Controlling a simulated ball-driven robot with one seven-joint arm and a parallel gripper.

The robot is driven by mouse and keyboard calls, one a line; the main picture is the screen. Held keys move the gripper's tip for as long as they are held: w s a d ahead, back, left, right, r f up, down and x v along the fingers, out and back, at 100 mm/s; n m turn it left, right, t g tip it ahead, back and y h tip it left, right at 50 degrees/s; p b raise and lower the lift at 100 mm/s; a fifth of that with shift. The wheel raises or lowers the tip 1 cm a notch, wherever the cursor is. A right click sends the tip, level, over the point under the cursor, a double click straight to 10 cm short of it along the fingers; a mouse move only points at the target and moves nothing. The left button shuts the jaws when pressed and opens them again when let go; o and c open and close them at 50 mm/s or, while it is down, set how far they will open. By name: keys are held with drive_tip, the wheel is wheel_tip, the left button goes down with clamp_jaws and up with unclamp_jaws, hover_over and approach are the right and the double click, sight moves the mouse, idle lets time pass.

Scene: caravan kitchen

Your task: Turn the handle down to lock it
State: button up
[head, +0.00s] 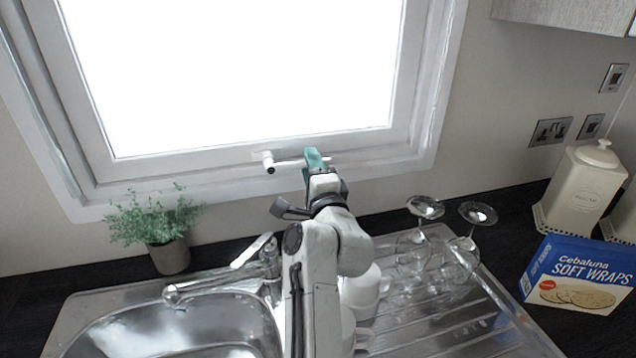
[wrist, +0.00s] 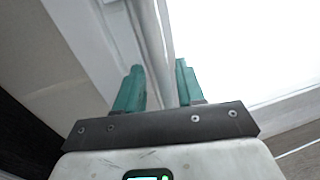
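The white window handle (head: 287,163) is on the lower window frame. Its rounded end (head: 268,162) is at left and its bar runs roughly level to the right, behind my gripper's fingers. My gripper (head: 316,160) has teal fingers and is at the right part of the handle. In the wrist view, my gripper (wrist: 161,82) has its two fingers apart, with a pale bar (wrist: 158,40) that looks like the handle running up between them. I see no clear sign that the fingers press on it. The handle's right end is mostly hidden.
Below the window are a steel sink (head: 190,325) with a tap (head: 215,285) and a potted plant (head: 168,256) at left. Wine glasses (head: 425,207) and white cups (head: 362,290) stand on the drainer. A wraps box (head: 580,275) and a canister (head: 583,185) are at right.

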drive_tip(key=b+v, duration=0.1)
drive_tip(key=v, duration=0.9)
drive_tip(key=shift+f, duration=0.1)
